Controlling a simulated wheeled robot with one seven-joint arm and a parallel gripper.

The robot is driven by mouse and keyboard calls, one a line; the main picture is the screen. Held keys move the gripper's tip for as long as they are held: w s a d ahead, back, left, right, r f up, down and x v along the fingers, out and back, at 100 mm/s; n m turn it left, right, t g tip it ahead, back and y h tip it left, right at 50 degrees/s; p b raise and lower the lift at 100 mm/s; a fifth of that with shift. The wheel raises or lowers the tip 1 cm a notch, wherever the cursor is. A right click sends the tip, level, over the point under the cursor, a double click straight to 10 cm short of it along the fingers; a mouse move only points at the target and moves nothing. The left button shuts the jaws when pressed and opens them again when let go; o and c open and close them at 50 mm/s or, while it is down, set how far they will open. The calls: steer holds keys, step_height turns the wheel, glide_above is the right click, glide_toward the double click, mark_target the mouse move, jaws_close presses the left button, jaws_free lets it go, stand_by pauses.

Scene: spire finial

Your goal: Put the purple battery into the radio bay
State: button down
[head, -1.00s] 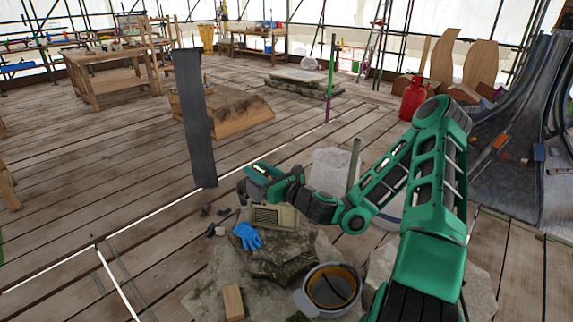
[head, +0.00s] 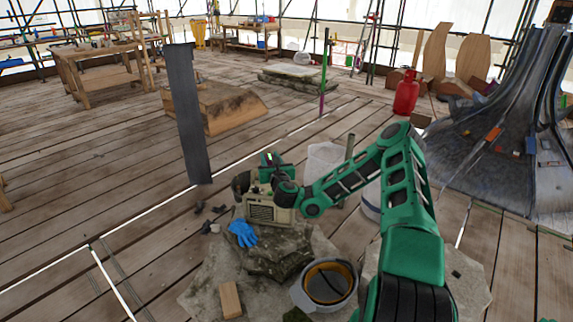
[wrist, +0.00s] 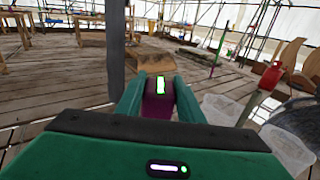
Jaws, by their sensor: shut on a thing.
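The purple battery (wrist: 158,108) shows in the wrist view between my two green fingers, with a bright white-green patch at its far end. My gripper (wrist: 160,100) is shut on it. In the head view, my gripper (head: 271,160) is just above and behind the beige radio (head: 268,214), which stands on the rocks. My arm covers part of the radio's top right. The battery cannot be made out in the head view, and the bay's opening is not visible. I cannot tell whether the gripper touches the radio.
A blue glove (head: 242,233) lies on the rock (head: 275,262) in front of the radio. A bucket (head: 328,284) and a wooden block (head: 230,299) are nearer. A dark upright plank (head: 186,115) stands to the left.

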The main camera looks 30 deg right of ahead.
steer(key=w+d+f+m+g+h, duration=0.3)
steer(key=d+f+h, duration=0.3)
steer(key=d, duration=0.4)
steer(key=shift+f+m+g, duration=0.3)
steer(key=shift+m+g, duration=0.1)
steer(key=shift+m, duration=0.5)
steer(key=shift+a+f, duration=0.1)
step_height(320, 180, down, 6)
steer(key=shift+r, duration=0.25)
steer(key=shift+s, duration=0.1)
step_height(320, 180, down, 7)
stand_by(3.9)
steer(key=c, duration=1.1)
jaws_free()
steer(key=shift+r, duration=0.1)
